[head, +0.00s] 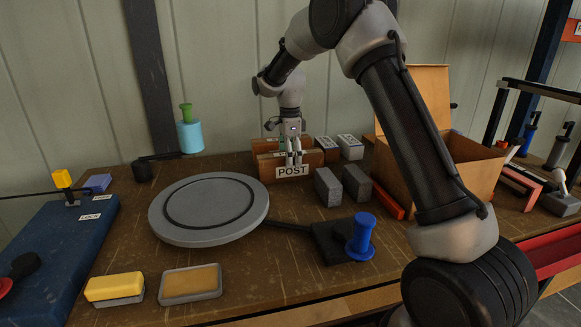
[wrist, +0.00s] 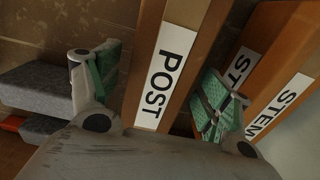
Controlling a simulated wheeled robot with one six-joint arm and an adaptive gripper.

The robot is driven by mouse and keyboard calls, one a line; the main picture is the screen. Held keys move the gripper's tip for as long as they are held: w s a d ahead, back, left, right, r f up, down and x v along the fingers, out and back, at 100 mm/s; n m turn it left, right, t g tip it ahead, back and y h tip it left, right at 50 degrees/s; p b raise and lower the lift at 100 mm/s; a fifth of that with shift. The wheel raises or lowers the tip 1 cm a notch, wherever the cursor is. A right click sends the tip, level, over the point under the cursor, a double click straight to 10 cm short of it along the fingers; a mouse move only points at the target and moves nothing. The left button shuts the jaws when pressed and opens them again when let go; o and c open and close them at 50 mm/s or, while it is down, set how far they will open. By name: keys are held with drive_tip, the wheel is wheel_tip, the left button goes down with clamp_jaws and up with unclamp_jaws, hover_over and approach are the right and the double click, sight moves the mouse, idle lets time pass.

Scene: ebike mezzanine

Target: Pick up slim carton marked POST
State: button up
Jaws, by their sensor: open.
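The slim carton marked POST (head: 275,168) is a long, brown box with a white label, lying on the workbench towards the back. In the wrist view the POST carton (wrist: 192,14) runs between the two green-padded fingers. My gripper (head: 294,160) points down over the carton; its fingers (wrist: 155,92) are open, one on each side, with a visible gap on the left side. Whether the right finger touches the carton is unclear. Brown cartons marked STEM (wrist: 290,45) lie beside it, close to the right finger.
Grey blocks (head: 328,187) stand just right of the POST carton. A round grey turntable (head: 180,228) is to its left. An open cardboard box (head: 470,178) stands further right. A blue-handled tool (head: 361,235) is in front.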

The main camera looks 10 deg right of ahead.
wheel_tip(320, 180, down, 5)
drive_tip(key=shift+f, duration=0.1)
drive_tip(key=c, duration=1.2)
